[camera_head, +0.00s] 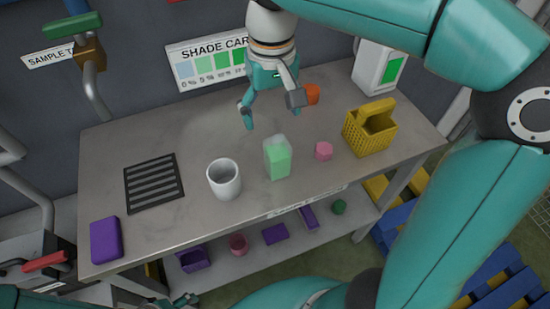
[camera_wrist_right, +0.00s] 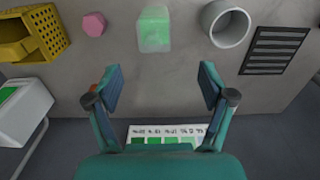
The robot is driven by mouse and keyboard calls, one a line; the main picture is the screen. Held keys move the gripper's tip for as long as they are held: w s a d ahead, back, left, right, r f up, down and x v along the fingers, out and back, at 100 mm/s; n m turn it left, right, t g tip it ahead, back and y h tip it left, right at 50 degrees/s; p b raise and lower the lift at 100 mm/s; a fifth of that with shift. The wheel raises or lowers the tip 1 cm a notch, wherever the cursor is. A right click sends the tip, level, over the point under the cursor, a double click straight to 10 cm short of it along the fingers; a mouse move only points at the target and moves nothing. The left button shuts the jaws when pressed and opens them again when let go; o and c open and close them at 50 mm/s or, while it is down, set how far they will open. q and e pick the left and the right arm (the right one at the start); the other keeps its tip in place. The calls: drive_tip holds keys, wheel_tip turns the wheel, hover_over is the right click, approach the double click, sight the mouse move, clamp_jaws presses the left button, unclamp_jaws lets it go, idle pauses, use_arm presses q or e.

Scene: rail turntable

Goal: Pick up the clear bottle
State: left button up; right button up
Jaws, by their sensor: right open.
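The clear bottle (camera_head: 277,158) is a boxy, see-through container, green below and pale at the top. It stands upright on the grey workbench (camera_head: 130,225), and it also shows at the top middle of the right wrist view (camera_wrist_right: 154,30). My right gripper (camera_head: 272,110) is open and empty, pointing down above the back of the bench, behind the bottle and apart from it. In the right wrist view its spread fingers (camera_wrist_right: 160,84) sit below the bottle. A small dark and teal part at the bottom edge may be my left gripper (camera_head: 184,300); its jaws are unclear.
A white mug (camera_head: 224,179) stands left of the bottle, a pink block (camera_head: 323,151) and yellow basket (camera_head: 369,132) right. An orange cup (camera_head: 312,94) is near the right gripper. A black grille (camera_head: 153,183) and purple block (camera_head: 106,240) lie left. A white dispenser (camera_head: 377,68) stands at back right.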

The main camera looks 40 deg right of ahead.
sight(274, 136)
wheel_tip(274, 136, down, 8)
drive_tip(key=shift+s+d+f+b, duration=0.1)
drive_tip(key=shift+d+b, duration=0.05)
drive_tip(key=shift+b, duration=0.25)
drive_tip(key=f, duration=0.4)
drive_tip(key=shift+s+d+f, duration=0.2)
drive_tip(key=shift+s+f, duration=0.1)
drive_tip(key=shift+f, duration=0.35)
drive_tip(key=shift+c, duration=0.3)
drive_tip(key=c, duration=1.2)
drive_tip(key=shift+r, duration=0.15)
